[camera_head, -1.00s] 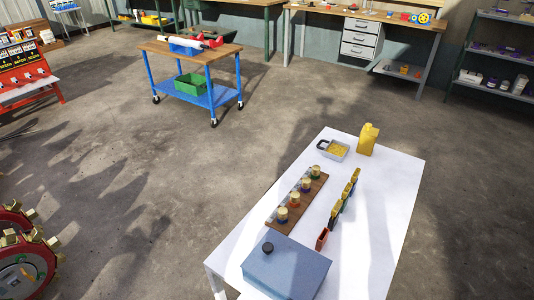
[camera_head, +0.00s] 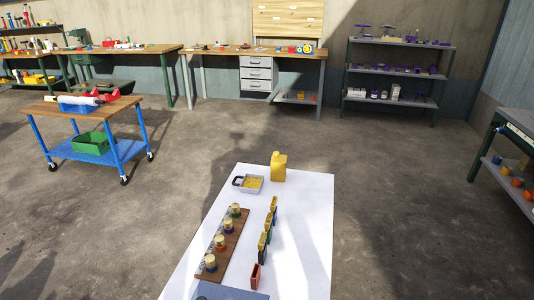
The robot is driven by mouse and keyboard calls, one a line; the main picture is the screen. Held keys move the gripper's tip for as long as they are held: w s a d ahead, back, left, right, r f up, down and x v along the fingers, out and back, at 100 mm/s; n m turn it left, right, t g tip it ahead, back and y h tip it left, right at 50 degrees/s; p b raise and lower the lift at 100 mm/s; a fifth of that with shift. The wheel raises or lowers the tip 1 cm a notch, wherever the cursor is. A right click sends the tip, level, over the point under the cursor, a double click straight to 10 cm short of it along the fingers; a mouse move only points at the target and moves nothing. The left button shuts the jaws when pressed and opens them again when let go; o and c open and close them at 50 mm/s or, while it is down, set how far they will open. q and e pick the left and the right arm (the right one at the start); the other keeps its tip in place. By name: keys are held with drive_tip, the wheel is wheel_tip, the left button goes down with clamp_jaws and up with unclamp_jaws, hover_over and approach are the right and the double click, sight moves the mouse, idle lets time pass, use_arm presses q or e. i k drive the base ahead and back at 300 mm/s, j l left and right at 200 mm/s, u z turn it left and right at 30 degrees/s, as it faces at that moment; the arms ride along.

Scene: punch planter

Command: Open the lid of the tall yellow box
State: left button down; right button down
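A tall yellow container (camera_head: 278,168) with a narrow neck or cap stands upright at the far end of the white table (camera_head: 305,225). Its shape is more like a jug than a box, and I cannot tell whether it is the tall yellow box. No other tall yellow box with a lid shows. Neither of my grippers is in view.
A blue cart (camera_head: 101,149) stands left, shelves (camera_head: 398,75) behind. Concrete floor (camera_head: 400,210) is open to the right.

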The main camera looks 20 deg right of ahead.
sight(276, 158)
drive_tip(key=k+l+u, duration=0.1)
drive_tip(key=k+l, duration=0.2)
drive_tip(key=l, duration=0.25)
drive_tip(key=k+l+u, duration=0.1)
drive_tip(key=k+l, duration=0.25)
drive_tip(key=l, duration=0.15)
drive_tip(key=k+l, duration=0.35)
drive_tip(key=l, duration=0.15)
drive_tip(key=i+l+u, duration=0.1)
drive_tip(key=l, duration=0.3)
drive_tip(key=i+l, duration=0.2)
drive_tip(key=l, duration=0.15)
drive_tip(key=i+l+u, duration=0.15)
drive_tip(key=l, duration=0.25)
drive_tip(key=i+l, duration=0.1)
drive_tip(key=l, duration=0.3)
drive_tip(key=i+l+u, duration=0.15)
drive_tip(key=l, duration=0.25)
drive_tip(key=l+u, duration=0.1)
drive_tip(key=l, duration=0.35)
drive_tip(key=i, duration=0.05)
